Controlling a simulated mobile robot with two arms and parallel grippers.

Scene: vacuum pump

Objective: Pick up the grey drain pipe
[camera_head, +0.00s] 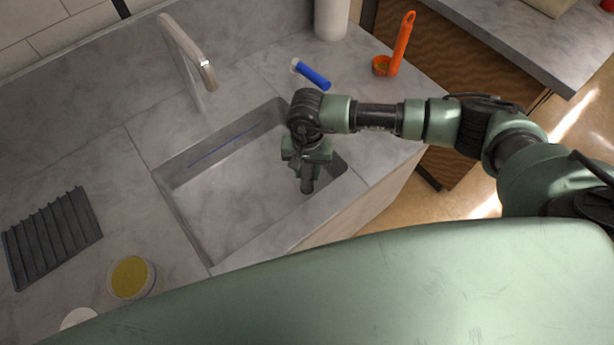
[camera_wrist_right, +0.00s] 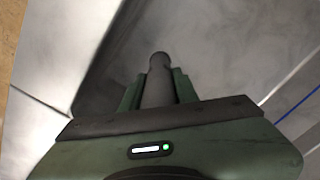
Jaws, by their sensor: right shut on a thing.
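My right gripper (camera_head: 307,172) reaches down into the right end of the sink basin in the head view. It is shut on the grey drain pipe (camera_wrist_right: 159,78), a dark grey tube with a rounded end. In the wrist view the green fingers (camera_wrist_right: 157,90) sit on both sides of the pipe, and its end sticks out beyond them. The pipe also shows below the gripper in the head view (camera_head: 307,186). I cannot tell whether the pipe touches the basin floor. My left gripper is not in view.
The sink basin (camera_head: 225,205) is otherwise empty, with a tap (camera_head: 190,50) behind it. A blue tube (camera_head: 313,75), an orange scoop (camera_head: 402,45) and a white cylinder (camera_head: 332,18) stand or lie behind the arm. A dark ribbed rack (camera_head: 52,237) and a yellow-topped round container (camera_head: 131,278) are left.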

